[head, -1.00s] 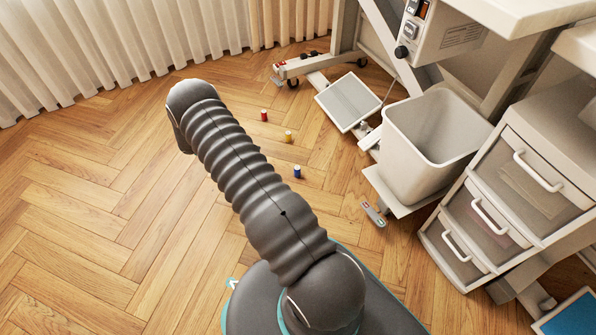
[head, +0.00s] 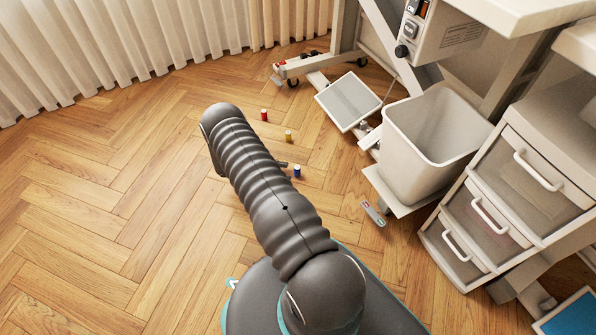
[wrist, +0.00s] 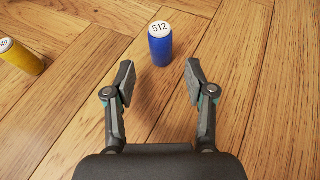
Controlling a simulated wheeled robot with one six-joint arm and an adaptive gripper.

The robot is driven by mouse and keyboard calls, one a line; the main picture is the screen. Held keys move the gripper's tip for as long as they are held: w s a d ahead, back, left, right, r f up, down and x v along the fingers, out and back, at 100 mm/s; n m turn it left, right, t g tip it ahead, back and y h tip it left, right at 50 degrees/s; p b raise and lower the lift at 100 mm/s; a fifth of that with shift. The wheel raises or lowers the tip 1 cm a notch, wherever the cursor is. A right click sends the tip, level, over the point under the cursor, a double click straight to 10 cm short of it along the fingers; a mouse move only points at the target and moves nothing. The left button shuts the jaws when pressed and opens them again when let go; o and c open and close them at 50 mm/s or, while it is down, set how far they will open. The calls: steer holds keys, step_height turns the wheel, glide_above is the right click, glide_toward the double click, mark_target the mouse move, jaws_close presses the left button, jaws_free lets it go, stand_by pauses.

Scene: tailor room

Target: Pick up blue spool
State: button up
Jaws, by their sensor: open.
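The blue spool (head: 297,171) stands upright on the wooden floor, to the right of my arm in the head view. In the wrist view the blue spool (wrist: 160,48) has a white top marked 512 and stands just beyond the fingertips, near the middle between them. My gripper (wrist: 159,80) is open and empty, with its two fingers apart and not touching the spool. In the head view a small part of my gripper (head: 282,164) shows beside the spool; the rest is hidden behind my arm.
A yellow spool (head: 288,136) stands close by and also shows in the wrist view (wrist: 20,57). A red spool (head: 264,115) stands farther back. A grey bin (head: 432,140), a drawer unit (head: 500,200) and a foot pedal (head: 348,102) are at the right. The floor at left is clear.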

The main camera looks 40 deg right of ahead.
mark_target(297, 171)
steer(key=shift+s+r+x, duration=0.1)
steer(key=shift+r+x, duration=0.1)
steer(key=shift+x, duration=0.7)
steer(key=shift+s+r+x, duration=0.1)
steer(key=shift+r+x, duration=0.1)
steer(key=shift+x, duration=0.65)
steer(key=shift+s+r+x, duration=0.1)
steer(key=shift+r+x, duration=0.1)
steer(key=shift+x, duration=0.7)
steer(key=shift+d, duration=0.15)
steer(key=c, duration=0.9)
